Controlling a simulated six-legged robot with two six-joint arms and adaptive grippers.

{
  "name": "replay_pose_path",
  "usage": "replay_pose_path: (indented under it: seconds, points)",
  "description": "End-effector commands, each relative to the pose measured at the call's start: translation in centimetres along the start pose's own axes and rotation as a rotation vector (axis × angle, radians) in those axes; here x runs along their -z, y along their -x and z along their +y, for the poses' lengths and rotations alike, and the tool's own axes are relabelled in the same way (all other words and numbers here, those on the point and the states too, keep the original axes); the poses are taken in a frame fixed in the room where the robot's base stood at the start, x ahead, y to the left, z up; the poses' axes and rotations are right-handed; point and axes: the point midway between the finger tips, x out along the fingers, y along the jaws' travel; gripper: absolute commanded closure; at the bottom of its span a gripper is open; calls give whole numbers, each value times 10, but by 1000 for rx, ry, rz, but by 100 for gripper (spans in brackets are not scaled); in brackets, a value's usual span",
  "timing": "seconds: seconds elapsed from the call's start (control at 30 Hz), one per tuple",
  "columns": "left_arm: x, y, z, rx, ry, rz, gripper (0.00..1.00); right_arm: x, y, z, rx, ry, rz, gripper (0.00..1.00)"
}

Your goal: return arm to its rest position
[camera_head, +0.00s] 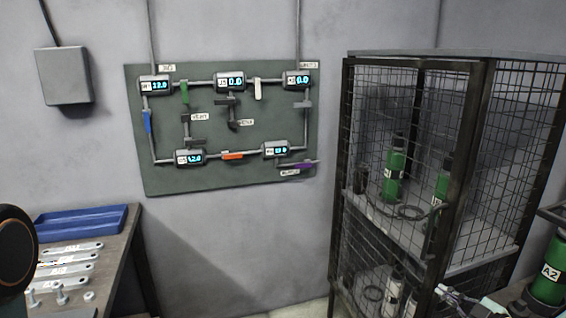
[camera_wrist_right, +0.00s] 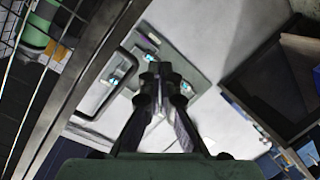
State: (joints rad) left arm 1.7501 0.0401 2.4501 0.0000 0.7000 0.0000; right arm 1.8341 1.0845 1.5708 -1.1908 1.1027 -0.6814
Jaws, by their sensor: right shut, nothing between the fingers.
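My right gripper (camera_head: 442,290) shows low at the right in the head view, in front of the wire cage (camera_head: 462,160). In the right wrist view its two dark fingers (camera_wrist_right: 161,75) come together at the tips, with nothing between them. Beyond the fingers, the wrist view shows the wall panel (camera_wrist_right: 200,72), apart from them. My left gripper is out of view; the dark round part at the left edge of the head view seems to be mine.
A green panel (camera_head: 215,130) with pipes, valves and lit gauges hangs on the wall. The cage holds green bottles (camera_head: 393,175). At the left, a bench carries a blue tray (camera_head: 80,222), flat brackets (camera_head: 66,259) and bolts (camera_head: 60,293). A bottle labelled A2 (camera_head: 549,272) stands at the right edge.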

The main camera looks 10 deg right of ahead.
Motion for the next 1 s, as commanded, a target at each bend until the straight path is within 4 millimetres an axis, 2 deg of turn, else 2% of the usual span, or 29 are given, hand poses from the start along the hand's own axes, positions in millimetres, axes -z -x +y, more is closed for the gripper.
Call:
replay_pose_path:
  seconds: [0.03, 0.13, 0.27, 0.3, 0.4, 0.47, 0.5, 0.57, 0.6, 0.7, 0.8, 0.9, 1.0]
  points:
    - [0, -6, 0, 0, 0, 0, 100, 1, -7, -29, 33, -128, -54, 100]
    - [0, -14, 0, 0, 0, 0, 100, 1, -12, -88, 92, -389, -195, 100]
    - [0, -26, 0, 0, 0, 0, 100, 4, 1, -173, 169, -668, -413, 100]
    - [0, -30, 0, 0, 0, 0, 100, 4, 10, -198, 189, -735, -484, 100]
    - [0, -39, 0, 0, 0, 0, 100, 7, 39, -256, 231, -866, -669, 100]
    - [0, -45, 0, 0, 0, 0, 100, 9, 62, -288, 249, -921, -783, 100]
    - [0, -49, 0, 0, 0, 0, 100, 10, 80, -308, 259, -948, -860, 100]
    - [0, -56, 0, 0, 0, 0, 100, 11, 109, -335, 271, -971, -977, 100]
    - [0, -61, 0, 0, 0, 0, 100, 11, 130, -351, 278, -974, -1055, 100]
    - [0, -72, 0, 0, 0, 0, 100, 11, 180, -381, 292, -936, -1222, 100]
    - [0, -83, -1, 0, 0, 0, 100, 10, 219, -397, 319, -853, -1322, 100]
    - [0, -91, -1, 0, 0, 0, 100, 10, 236, -407, 363, -774, -1351, 100]
    - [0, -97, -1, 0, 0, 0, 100, 7, 238, -414, 393, -724, -1345, 100]
